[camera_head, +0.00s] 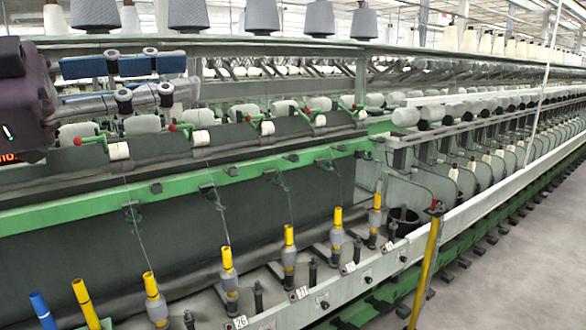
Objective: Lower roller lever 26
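A plate reading 26 (236,322) is on the front rail, below a yellow-topped spindle (228,258) with grey yarn. A thread rises from this spindle toward a white roller (200,138) with a green, red-tipped lever (182,128) beside it. That lever seems to belong to position 26, and it sticks out toward the left. Similar levers stand to its left (90,139) and right (256,120). My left gripper (178,78) reaches in from the upper left, above these levers. Its two fingers are apart with nothing visible between them. It appears clear of the lever. My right gripper is out of view.
The green-railed spinning frame runs away to the right. Several yellow-topped spindles (288,245) stand along its front. A yellow post (424,270) stands at the front right. The grey floor (520,270) at right is clear.

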